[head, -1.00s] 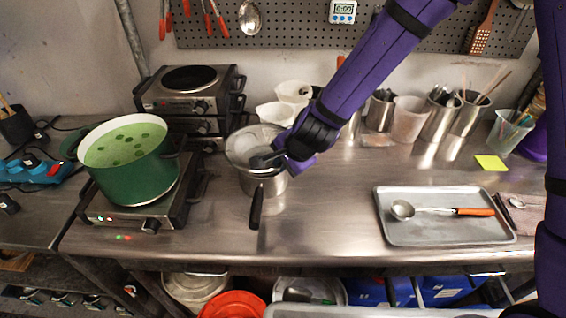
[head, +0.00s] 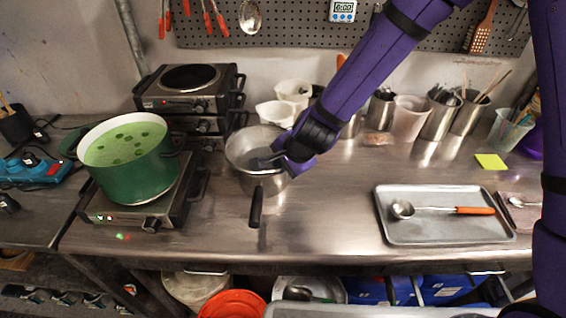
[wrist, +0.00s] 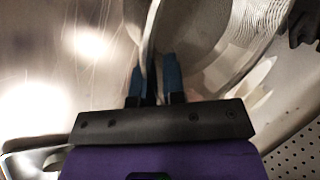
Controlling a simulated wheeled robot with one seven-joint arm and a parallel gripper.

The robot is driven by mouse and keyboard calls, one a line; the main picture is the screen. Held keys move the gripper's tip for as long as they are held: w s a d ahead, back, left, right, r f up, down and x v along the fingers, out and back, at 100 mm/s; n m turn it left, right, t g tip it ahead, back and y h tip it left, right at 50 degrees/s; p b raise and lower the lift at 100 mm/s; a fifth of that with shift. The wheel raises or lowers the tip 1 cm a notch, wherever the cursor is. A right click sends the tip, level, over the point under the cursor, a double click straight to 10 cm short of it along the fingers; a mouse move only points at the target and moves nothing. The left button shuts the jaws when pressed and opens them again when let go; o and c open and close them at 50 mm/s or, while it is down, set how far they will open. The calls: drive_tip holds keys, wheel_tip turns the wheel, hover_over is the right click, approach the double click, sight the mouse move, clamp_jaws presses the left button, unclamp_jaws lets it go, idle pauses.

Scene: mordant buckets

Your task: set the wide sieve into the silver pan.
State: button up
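The silver pan (head: 248,182) stands on the steel counter, its black handle pointing to the front. The wide sieve (head: 247,146) appears as a grey round shape inside the pan's rim, though the mesh is hard to tell from the pan wall. My gripper (head: 262,161) is low at the right part of the pan's mouth. In the wrist view, the blue fingers of my gripper (wrist: 155,85) stand on both sides of a thin curved rim, which looks like the sieve's. A pale rippled curved surface shows to its right. Whether the sieve rests on the pan is hidden.
A green pot (head: 135,170) of green liquid sits on a hotplate to the left. Stacked hotplates (head: 190,95) and white tubs (head: 279,112) stand behind the pan. A tray (head: 440,232) with a ladle lies to the right. The counter between pan and tray is clear.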

drive_tip(key=o, duration=0.5)
drive_tip(key=shift+v, duration=5.4)
